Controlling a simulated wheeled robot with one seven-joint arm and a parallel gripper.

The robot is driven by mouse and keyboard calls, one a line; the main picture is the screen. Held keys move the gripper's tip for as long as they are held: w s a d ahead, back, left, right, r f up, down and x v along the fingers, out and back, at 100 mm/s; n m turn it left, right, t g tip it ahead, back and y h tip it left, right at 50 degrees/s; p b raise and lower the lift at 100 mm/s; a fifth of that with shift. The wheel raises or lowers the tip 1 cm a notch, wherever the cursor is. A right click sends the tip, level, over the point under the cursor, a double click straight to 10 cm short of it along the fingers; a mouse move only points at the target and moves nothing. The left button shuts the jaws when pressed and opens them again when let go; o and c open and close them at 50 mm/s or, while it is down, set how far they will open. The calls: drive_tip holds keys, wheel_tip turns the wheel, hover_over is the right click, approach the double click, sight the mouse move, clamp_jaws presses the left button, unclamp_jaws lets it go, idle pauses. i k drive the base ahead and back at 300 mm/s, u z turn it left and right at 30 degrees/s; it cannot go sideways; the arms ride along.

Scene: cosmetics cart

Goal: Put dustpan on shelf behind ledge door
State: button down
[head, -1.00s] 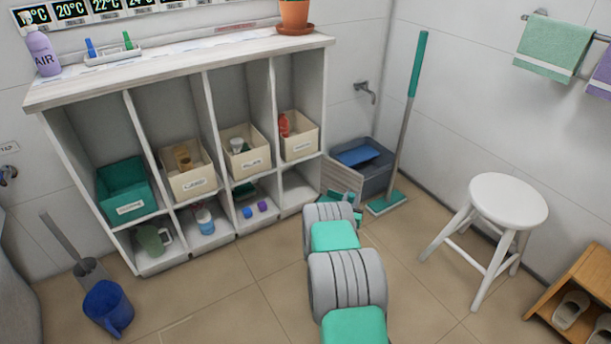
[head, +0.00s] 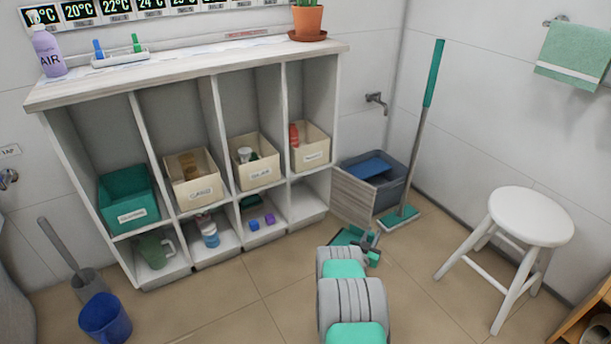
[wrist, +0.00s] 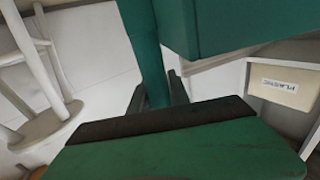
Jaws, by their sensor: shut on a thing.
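The green dustpan (head: 345,236) is held low over the floor in front of the open door, partly hidden by my arm in the head view. My gripper (head: 371,250) is shut on it. In the wrist view my gripper (wrist: 157,94) has its dark fingers on either side of a green handle. A wide green surface with a dark edge (wrist: 170,150), apparently the dustpan's pan, fills the bottom there. The ledge door (head: 353,199) stands open at the cart's lower right. The shelf behind it (head: 304,207) shows no object on its visible part.
Bins fill the cart's upper row; a mug (head: 155,250), bottle (head: 208,232) and small blocks (head: 262,221) sit below. A grey tub (head: 385,180) and upright mop (head: 420,130) stand behind the door. A white stool (head: 530,218) is at right.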

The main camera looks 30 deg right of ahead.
sight(353, 200)
drive_tip(key=i, duration=1.4)
drive_tip(key=z, duration=0.05)
